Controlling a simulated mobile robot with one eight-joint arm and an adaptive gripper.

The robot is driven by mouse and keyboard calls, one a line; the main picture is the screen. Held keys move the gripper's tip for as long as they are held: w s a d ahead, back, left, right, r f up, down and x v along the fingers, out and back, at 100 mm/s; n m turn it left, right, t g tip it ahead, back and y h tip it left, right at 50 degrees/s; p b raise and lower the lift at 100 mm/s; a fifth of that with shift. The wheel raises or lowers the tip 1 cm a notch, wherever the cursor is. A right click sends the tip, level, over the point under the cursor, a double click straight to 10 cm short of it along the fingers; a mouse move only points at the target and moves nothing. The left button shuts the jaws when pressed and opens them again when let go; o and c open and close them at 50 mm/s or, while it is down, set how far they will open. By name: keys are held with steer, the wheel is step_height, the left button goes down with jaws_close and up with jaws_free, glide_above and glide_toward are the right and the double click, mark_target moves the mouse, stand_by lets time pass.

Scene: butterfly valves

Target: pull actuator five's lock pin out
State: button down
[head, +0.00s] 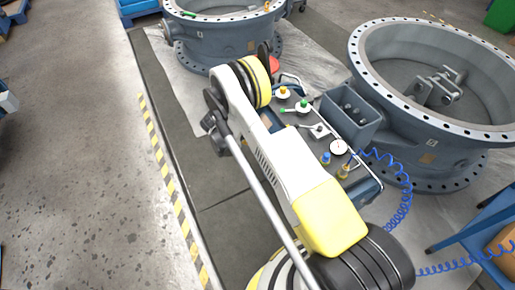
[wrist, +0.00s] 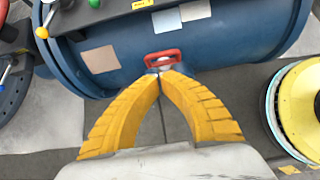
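In the wrist view, a red loop-shaped handle (wrist: 163,58), which looks like the lock pin's pull, stands out from a blue cylindrical actuator body (wrist: 110,55). My gripper (wrist: 161,73) has two ribbed yellow fingers. Their tips come together at the lower edge of the red loop, with a small silver piece showing between them. The fingers appear shut on the loop. The pin's shaft is hidden, and no number five is legible. In the head view my arm hides the fingertips.
A panel (head: 318,132) with coloured knobs and a gauge sits right of my arm, beside an open grey box (head: 350,112). Large flanged valve bodies (head: 440,90) stand at right and back. A blue coiled hose (head: 402,190) hangs nearby. Open floor (head: 70,150) lies left.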

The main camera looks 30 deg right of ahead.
steer(key=b+x, duration=0.1)
steer(key=x, duration=0.2)
steer(key=b+x, duration=0.1)
steer(key=x, duration=0.3)
steer(key=b+x, duration=0.2)
steer(key=x, duration=0.1)
steer(key=shift+s+f, duration=0.25)
steer(key=shift+f, duration=0.25)
step_height(320, 180, up, 5)
steer(key=shift+f+p, duration=0.2)
steer(key=shift+p, duration=0.55)
steer(key=shift+w+f, duration=0.1)
steer(key=p+v, duration=0.2)
steer(key=v, duration=0.8)
